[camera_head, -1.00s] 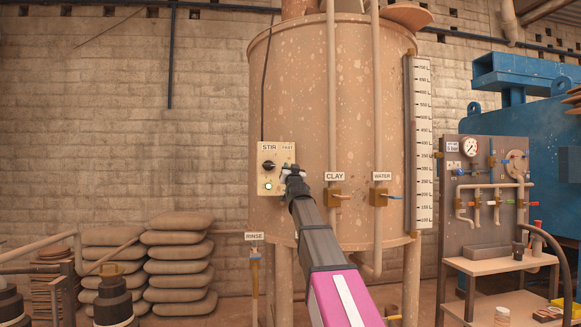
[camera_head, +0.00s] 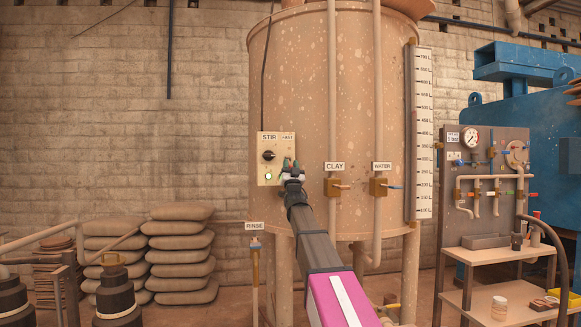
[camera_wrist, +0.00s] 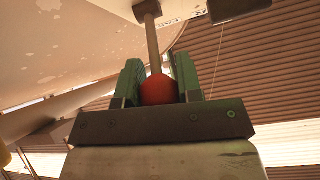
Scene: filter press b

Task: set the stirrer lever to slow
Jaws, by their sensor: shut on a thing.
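The stirrer panel (camera_head: 266,147), marked STIR with FAST at its top right, is on the front of the big tank. My gripper (camera_head: 292,166) is at the panel's right edge, below the FAST label, and hides the lever and any lower label there. In the wrist view, the stirrer lever (camera_wrist: 153,42) is a pale rod with a red ball end. My gripper's green fingers (camera_wrist: 158,75) are shut on the red ball from both sides.
The tank (camera_head: 320,110) fills the middle. CLAY (camera_head: 334,187) and WATER (camera_head: 379,187) valves are close to the right of my gripper. A RINSE valve (camera_head: 255,250) is lower left. Stacked sacks (camera_head: 180,255) stand left, and a gauge board (camera_head: 470,170) with shelves stands right.

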